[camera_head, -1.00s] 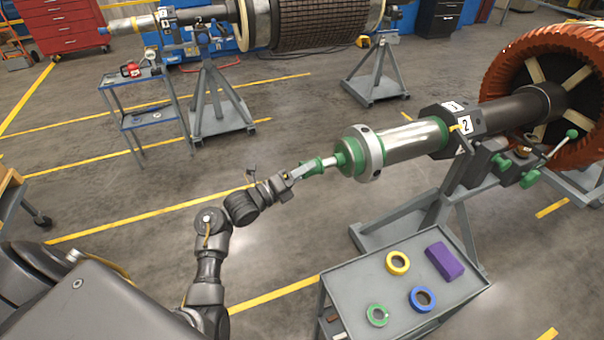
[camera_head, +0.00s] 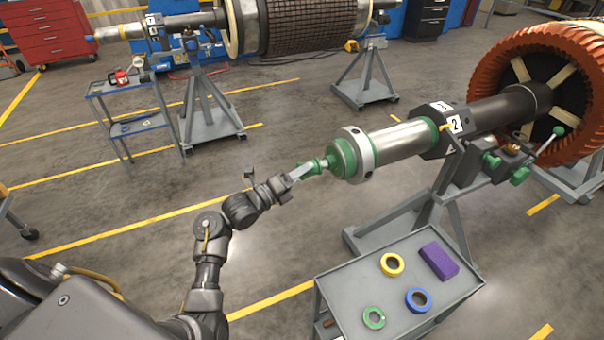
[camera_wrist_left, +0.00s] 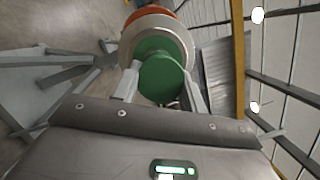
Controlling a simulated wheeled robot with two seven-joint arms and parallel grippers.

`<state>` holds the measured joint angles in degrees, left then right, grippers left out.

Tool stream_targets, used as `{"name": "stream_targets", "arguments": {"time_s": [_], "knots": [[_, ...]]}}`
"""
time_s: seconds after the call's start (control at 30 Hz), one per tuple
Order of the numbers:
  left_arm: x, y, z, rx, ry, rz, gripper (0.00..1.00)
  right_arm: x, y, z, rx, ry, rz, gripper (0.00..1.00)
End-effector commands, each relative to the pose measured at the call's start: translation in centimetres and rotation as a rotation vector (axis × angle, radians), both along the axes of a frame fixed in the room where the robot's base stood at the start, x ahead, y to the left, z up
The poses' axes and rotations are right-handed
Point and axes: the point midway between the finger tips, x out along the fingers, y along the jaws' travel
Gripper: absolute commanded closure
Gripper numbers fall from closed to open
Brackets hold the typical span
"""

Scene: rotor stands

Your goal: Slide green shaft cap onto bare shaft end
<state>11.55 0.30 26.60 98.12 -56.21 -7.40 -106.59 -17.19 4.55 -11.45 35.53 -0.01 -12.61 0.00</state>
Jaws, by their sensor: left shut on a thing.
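The green shaft cap (camera_head: 315,167) is in my left gripper (camera_head: 300,174), whose pale fingers are shut on it. It lines up roughly with the green-faced end of the shaft (camera_head: 403,140), which has a pale collar (camera_head: 357,153) around it. In the left wrist view the round green cap (camera_wrist_left: 163,80) sits between the fingertips of the left gripper (camera_wrist_left: 162,92), with the pale collar (camera_wrist_left: 183,33) directly beyond. The cap hides part of the shaft end, and I cannot tell whether they touch. My right gripper is out of view.
The shaft rests on a grey stand (camera_head: 440,205) with a red-orange rotor (camera_head: 590,70) behind. A grey cart (camera_head: 350,285) below holds yellow (camera_head: 392,264), blue (camera_head: 418,299) and green (camera_head: 374,317) tape rolls and a purple block (camera_head: 439,261). The floor left of the arm is open.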

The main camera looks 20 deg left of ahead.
Motion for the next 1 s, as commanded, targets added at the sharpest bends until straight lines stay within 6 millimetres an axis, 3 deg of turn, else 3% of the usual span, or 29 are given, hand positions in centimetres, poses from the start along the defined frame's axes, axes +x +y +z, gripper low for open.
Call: {"name": "stream_targets", "arguments": {"time_s": [1.0], "knots": [[1.1, -1.0, 0.0, 0.0, -0.001, 0.0, 0.74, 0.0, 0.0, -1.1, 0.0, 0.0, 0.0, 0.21]]}}
